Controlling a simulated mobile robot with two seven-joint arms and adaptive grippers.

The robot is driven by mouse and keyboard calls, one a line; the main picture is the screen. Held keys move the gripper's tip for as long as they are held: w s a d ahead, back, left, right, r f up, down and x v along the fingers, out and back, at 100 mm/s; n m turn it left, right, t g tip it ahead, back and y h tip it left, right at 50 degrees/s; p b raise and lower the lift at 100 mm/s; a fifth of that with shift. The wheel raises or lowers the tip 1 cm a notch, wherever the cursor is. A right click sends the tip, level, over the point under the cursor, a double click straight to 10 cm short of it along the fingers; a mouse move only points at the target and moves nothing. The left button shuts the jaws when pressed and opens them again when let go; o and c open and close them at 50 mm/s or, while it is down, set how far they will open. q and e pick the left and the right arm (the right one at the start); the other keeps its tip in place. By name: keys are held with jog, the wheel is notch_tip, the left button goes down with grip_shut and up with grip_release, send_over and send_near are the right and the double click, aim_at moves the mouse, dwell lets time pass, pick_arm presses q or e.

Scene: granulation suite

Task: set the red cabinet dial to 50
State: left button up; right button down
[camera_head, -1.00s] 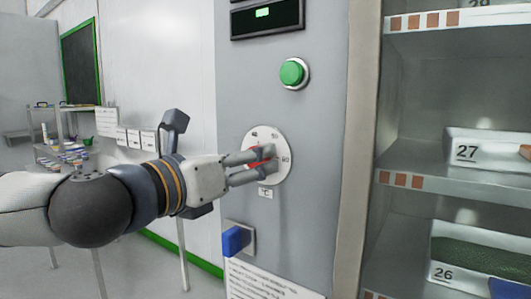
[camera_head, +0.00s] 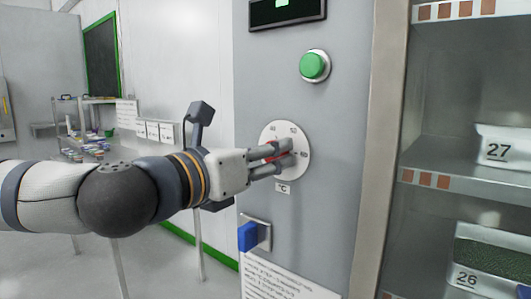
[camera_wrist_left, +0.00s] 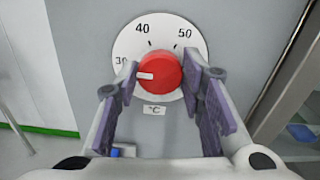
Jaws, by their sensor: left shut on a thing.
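The red dial (camera_wrist_left: 162,72) sits at the centre of a round white scale plate (camera_wrist_left: 190,35) on the grey cabinet front. In the left wrist view the numbers 30, 40 and 50 show, with a °C label below. The dial's white pointer mark points left, close to the 30 and slightly below it. My left gripper (camera_head: 285,153) is shut on the dial, one finger on each side; in the head view its fingers hide much of the dial. My right gripper is not in view.
A green button (camera_head: 314,66) and a display (camera_head: 287,12) are above the dial. A blue switch (camera_head: 248,237) is below it, over a printed notice (camera_head: 285,280). Shelves with bins 27 (camera_head: 497,149) and 26 (camera_head: 467,279) stand to the right.

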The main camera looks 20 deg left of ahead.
pick_arm(q)
jog(key=m+p, duration=0.4)
jog(key=m, duration=1.9)
jog(key=shift+d, duration=0.1)
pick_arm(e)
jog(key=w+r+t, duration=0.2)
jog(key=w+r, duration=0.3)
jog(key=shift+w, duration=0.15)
pick_arm(q)
jog(key=shift+m, duration=0.3)
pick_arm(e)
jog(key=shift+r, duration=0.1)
pick_arm(q)
jog(key=o, duration=0.8)
jog(key=shift+c, duration=0.2)
jog(key=o, duration=0.4)
jog(key=shift+w+f, duration=0.1)
jog(key=shift+f, duration=0.05)
